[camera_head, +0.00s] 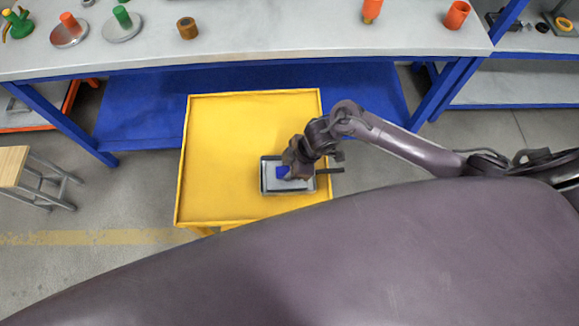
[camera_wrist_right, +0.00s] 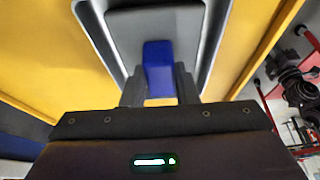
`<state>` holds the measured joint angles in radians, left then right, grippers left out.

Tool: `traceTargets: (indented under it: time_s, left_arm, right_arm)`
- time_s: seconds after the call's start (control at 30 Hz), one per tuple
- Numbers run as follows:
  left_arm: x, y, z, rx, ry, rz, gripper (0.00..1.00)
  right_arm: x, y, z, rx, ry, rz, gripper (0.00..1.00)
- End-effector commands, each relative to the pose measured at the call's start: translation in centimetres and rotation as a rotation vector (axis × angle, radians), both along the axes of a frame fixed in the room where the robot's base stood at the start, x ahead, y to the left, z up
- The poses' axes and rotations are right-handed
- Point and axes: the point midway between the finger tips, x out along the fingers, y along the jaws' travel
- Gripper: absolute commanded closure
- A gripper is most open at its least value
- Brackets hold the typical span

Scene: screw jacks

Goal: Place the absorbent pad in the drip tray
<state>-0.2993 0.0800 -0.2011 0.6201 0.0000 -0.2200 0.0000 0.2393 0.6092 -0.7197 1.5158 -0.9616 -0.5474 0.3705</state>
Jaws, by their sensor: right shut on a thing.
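The drip tray (camera_head: 264,180) is a shallow dark-edged tray on the yellow table, near its right front part. The absorbent pad (camera_head: 293,186) is a flat light grey piece with a blue block (camera_head: 283,172) standing on it. My right gripper (camera_head: 288,169) is over the tray, its fingers shut on the blue block. In the right wrist view the block (camera_wrist_right: 158,62) is between the fingertips, with the grey pad (camera_wrist_right: 190,30) below, inside the tray rim (camera_wrist_right: 90,22). I cannot tell whether the pad touches the tray floor. My left gripper is out of view.
The yellow table (camera_head: 230,130) is bare around the tray, with a low raised edge. A grey workbench (camera_head: 250,35) behind holds several coloured parts. A wooden stool (camera_head: 14,165) stands at the left.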

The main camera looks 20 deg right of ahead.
Motion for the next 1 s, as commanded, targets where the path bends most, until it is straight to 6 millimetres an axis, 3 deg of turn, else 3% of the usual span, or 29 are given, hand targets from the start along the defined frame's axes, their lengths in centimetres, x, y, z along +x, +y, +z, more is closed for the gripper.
traceTargets:
  time_s: [0.13, 0.17, 0.3, 0.67, 0.77, 1.0]
  left_arm:
    - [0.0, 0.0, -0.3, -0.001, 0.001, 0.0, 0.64]
    - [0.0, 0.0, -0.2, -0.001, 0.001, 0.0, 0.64]
    - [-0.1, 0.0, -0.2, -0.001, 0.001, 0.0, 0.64]
    - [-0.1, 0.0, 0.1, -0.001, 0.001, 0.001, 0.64]
    - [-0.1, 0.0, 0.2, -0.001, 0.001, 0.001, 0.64]
    - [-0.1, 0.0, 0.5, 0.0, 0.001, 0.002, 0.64]
  right_arm:
    - [0.0, 0.0, -0.4, 0.0, 0.0, 0.0, 0.94]
    - [0.0, 0.0, -0.3, 0.0, 0.0, 0.0, 0.69]
    - [0.0, 0.0, -0.3, 0.0, 0.0, 0.0, 0.51]
    - [0.0, -0.1, 0.3, 0.0, -0.001, 0.0, 0.51]
    - [0.0, -0.6, 1.5, -0.001, -0.003, 0.0, 0.51]
    - [-0.6, -2.5, 6.3, -0.003, -0.004, 0.002, 0.51]
